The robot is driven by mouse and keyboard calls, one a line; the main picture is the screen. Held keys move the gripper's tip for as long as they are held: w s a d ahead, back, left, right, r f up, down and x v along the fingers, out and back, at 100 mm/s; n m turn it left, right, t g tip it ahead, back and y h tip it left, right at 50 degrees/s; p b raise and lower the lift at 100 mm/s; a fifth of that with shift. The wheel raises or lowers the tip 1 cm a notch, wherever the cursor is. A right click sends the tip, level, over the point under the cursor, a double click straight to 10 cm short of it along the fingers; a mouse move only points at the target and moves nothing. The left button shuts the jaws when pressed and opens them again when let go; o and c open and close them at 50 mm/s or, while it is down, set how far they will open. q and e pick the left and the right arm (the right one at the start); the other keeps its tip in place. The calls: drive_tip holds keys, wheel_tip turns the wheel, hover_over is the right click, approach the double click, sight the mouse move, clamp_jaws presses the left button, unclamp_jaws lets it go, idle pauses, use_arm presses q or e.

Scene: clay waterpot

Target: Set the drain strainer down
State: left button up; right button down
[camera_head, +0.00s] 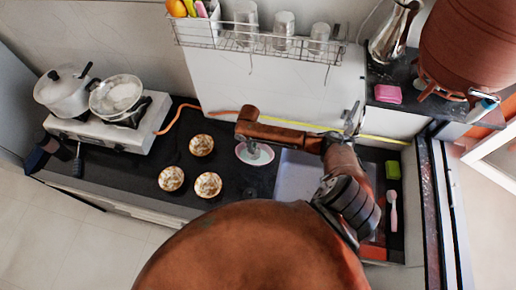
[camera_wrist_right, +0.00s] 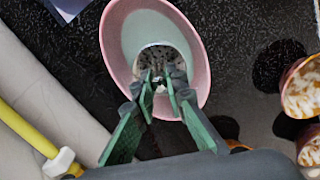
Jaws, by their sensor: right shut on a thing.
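My right gripper (camera_wrist_right: 159,88) is shut on the drain strainer (camera_wrist_right: 161,58), a small round grey metal piece with holes. The strainer is in or just over the pale grey inside of a pink-rimmed oval bowl (camera_wrist_right: 203,68); I cannot tell whether it touches the bottom. In the head view the bowl (camera_head: 267,154) stands on the dark counter left of the sink, and my right gripper (camera_head: 251,147) points down into it. The strainer is hidden there. My left gripper is not in view.
Several brown-and-white patterned bowls (camera_head: 208,185) stand left of the pink bowl. The sink (camera_head: 297,178) lies to its right. A stove (camera_head: 110,130) with pots is at the left. A green sponge (camera_head: 393,170) and a pink brush (camera_head: 393,212) lie at the right.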

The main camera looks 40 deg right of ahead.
drive_tip(key=shift+a+f, duration=0.25)
drive_tip(key=shift+f, duration=0.75)
drive_tip(key=shift+s+d+f, duration=0.1)
drive_tip(key=shift+s+d, duration=0.05)
drive_tip(key=shift+d, duration=0.15)
drive_tip(key=shift+d+f, duration=0.25)
drive_tip(key=shift+d, duration=0.05)
drive_tip(key=c, duration=2)
unclamp_jaws()
drive_tip(key=shift+o, duration=0.3)
drive_tip(key=shift+a+r, duration=0.1)
drive_tip(key=shift+a, duration=0.1)
drive_tip(key=shift+a+r, duration=0.1)
drive_tip(key=shift+a, duration=0.05)
drive_tip(key=shift+r, duration=0.25)
drive_tip(key=r, duration=0.4)
drive_tip(key=shift+w+d+r, duration=0.15)
drive_tip(key=shift+w+d, duration=0.05)
drive_tip(key=shift+d, duration=0.05)
wheel_tip(320, 180, up, 6)
drive_tip(key=shift+f+b, duration=0.1)
drive_tip(key=shift+b, duration=0.2)
drive_tip(key=shift+a+r, duration=0.2)
drive_tip(key=shift+r, duration=0.45)
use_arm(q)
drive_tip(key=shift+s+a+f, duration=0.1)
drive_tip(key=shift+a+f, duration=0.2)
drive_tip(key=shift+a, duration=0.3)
